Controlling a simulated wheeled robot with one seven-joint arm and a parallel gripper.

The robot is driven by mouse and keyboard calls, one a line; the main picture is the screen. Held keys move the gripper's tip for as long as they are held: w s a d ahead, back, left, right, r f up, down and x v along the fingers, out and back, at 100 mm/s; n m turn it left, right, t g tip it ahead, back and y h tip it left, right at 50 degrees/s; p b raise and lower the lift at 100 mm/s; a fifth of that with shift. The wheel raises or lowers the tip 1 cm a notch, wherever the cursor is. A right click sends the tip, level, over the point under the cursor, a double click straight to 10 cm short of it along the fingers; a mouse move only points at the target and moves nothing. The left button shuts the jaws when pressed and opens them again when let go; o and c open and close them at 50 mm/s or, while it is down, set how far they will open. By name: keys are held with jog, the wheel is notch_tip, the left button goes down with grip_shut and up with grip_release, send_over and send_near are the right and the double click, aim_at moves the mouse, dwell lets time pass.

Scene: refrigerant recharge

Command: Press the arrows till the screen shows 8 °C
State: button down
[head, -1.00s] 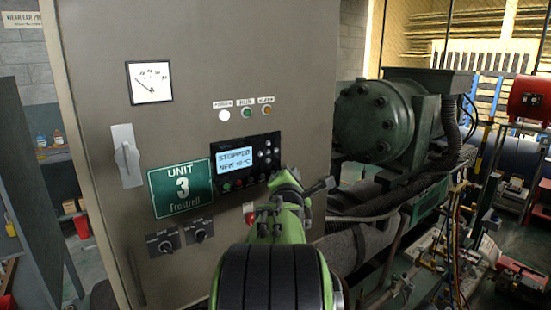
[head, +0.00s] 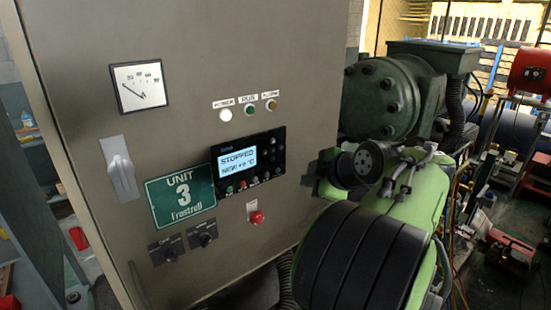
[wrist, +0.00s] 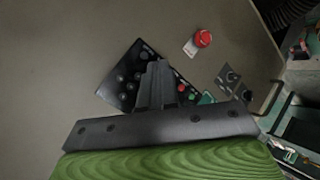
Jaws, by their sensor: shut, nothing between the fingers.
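The controller (head: 248,160) is a black panel on the grey cabinet. Its lit screen (head: 238,162) reads STOPPED, with a NEW line in °C below; the digit is too small to read surely. Small dark round buttons sit right of the screen; their arrow marks are not legible. Coloured buttons run along the bottom. My gripper (head: 312,180) is shut and empty, just right of the controller in the head view. In the wrist view, its closed fingers (wrist: 155,85) overlap the controller (wrist: 122,80) and hide part of it, including the screen. I cannot tell any contact.
A red stop button (head: 257,217) sits below the controller; it also shows in the wrist view (wrist: 203,39). Two dark rotary knobs (head: 207,239), a Unit 3 sign (head: 182,196), a lever switch (head: 120,168) and a gauge (head: 139,86) are on the cabinet. A green compressor (head: 385,100) stands right.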

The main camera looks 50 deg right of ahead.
jog(key=p, duration=0.2)
send_near(274, 166)
jog(key=shift+s+f+x, duration=0.15)
jog(key=shift+x, duration=0.95)
jog(key=shift+s+f+x, duration=0.1)
jog(key=shift+f+x, duration=0.05)
jog(key=shift+x, duration=0.9)
jog(key=shift+w, duration=0.1)
jog(key=shift+w+d, duration=0.1)
jog(key=shift+w, duration=0.25)
jog(key=shift+w, duration=0.3)
dwell(0.6)
jog(key=shift+s+b, duration=0.15)
jog(key=shift+b, duration=0.15)
jog(key=shift+s, duration=0.65)
jog(key=shift+b, duration=0.3)
